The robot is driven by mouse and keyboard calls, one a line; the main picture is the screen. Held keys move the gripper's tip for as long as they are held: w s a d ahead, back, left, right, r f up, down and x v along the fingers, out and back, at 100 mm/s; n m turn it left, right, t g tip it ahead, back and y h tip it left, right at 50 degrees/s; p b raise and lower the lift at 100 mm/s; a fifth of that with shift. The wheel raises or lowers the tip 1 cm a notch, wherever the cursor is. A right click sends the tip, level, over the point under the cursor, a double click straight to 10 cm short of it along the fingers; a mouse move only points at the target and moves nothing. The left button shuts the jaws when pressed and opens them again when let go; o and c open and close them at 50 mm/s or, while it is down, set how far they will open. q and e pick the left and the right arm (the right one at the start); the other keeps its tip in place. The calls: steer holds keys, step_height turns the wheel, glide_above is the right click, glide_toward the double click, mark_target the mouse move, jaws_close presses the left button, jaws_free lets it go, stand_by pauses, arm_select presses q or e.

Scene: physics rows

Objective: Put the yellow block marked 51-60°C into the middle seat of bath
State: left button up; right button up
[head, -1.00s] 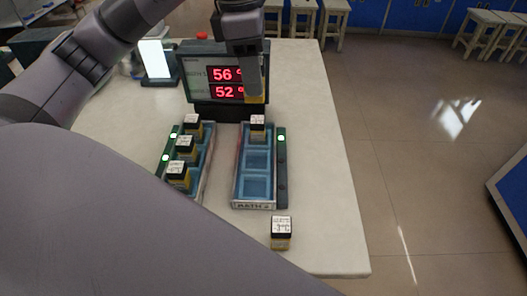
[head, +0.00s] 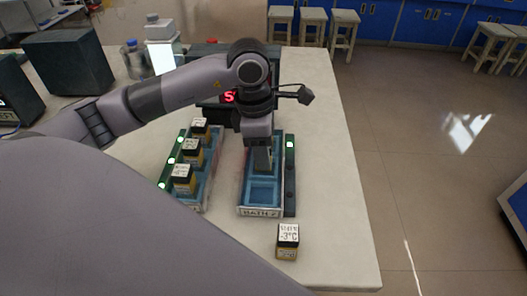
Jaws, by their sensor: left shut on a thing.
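My left gripper (head: 262,160) points down over the middle of the right-hand bath (head: 261,212), whose front label reads BATH 2. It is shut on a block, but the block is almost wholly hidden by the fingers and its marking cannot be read. The front seat (head: 262,191) of this bath is empty. The middle seat is largely covered by the gripper, and the back seat is hidden behind my arm. I cannot tell whether the held block touches the seat. My right gripper is not in view.
A loose yellow block with a dark top (head: 287,241), label showing -3°C, stands in front of the bath. The left-hand bath (head: 210,188) holds three blocks. My arm hides most of the red-digit display (head: 229,97). The table's right side (head: 330,180) is clear.

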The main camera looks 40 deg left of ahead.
arm_select(q)
steer(key=shift+f, duration=0.5)
steer(key=shift+f, duration=0.2)
steer(key=o, duration=1.1)
steer(key=shift+r, duration=0.1)
steer(key=r, duration=0.4)
steer(key=a+r, duration=0.1)
steer(key=r, duration=0.7)
steer(key=shift+s+a+r, duration=0.1)
steer(key=shift+s+a, duration=0.05)
steer(key=shift+s, duration=0.25)
